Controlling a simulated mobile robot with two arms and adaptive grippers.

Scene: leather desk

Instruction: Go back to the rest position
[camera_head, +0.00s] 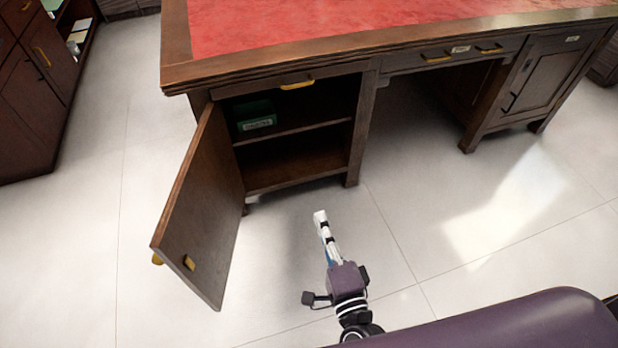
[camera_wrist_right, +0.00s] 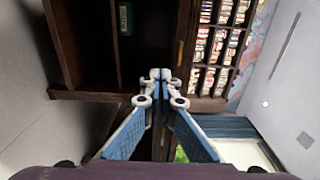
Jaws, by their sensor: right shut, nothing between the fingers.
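My right gripper (camera_head: 321,216) is shut and empty, in front of the desk's open left cabinet and apart from it. In the right wrist view its two fingers (camera_wrist_right: 160,76) meet at the tips, with nothing between them. My left gripper is not in view. The desk (camera_head: 400,40) has a red leather top and dark wood sides. Its left cabinet door (camera_head: 205,205) stands swung open to the left.
A green box (camera_head: 255,116) with a pale label sits on the cabinet's upper shelf; it also shows in the right wrist view (camera_wrist_right: 126,18). A dark cabinet (camera_head: 38,90) stands at the far left. The pale tiled floor (camera_head: 440,290) is clear around my right gripper.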

